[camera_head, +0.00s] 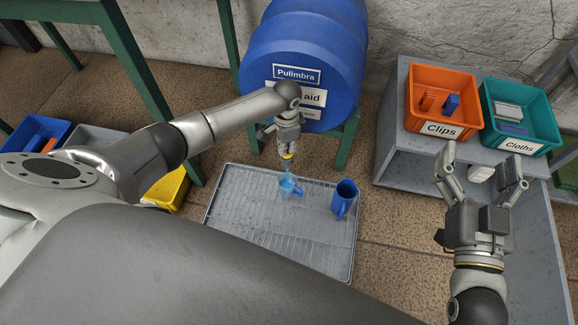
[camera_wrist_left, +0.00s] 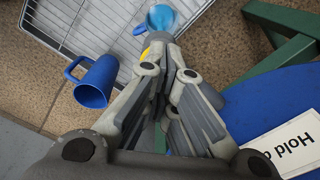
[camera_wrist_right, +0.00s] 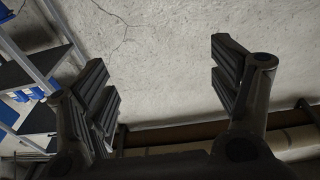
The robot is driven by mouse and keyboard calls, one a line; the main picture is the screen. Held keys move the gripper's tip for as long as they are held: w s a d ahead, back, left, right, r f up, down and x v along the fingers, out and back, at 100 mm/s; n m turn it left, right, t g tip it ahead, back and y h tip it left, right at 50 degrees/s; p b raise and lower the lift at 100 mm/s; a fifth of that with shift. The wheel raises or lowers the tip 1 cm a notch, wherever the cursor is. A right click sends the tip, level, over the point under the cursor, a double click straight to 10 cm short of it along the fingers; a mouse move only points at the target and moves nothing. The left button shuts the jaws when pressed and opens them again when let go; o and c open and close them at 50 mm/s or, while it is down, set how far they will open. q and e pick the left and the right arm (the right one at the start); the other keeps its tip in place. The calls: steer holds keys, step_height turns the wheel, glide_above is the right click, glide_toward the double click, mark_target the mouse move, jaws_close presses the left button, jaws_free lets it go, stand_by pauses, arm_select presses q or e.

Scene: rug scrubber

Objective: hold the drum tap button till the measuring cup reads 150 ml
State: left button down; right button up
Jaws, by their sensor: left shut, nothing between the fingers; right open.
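The blue drum (camera_head: 300,50) lies on a green stand at the back, with labels on its front. My left gripper (camera_head: 287,152) is shut and empty at the tap in front of the drum, fingertips by a small yellow part that I take for the button; my fingers largely hide the tap. Blue liquid runs down into the clear measuring cup (camera_head: 290,188), which stands on the drip tray (camera_head: 250,235). The cup with blue liquid also shows in the left wrist view (camera_wrist_left: 160,18); its level is too small to read. My right gripper (camera_head: 482,170) is open and empty at the right.
A blue mug (camera_head: 346,195) stands on the tray right of the measuring cup. An orange Clips bin (camera_head: 441,128) and a teal Cloths bin (camera_head: 518,147) stand on a grey shelf (camera_head: 390,140). A yellow bin (camera_head: 168,190) is on the floor at left.

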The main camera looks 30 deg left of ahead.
stand_by(0.5)
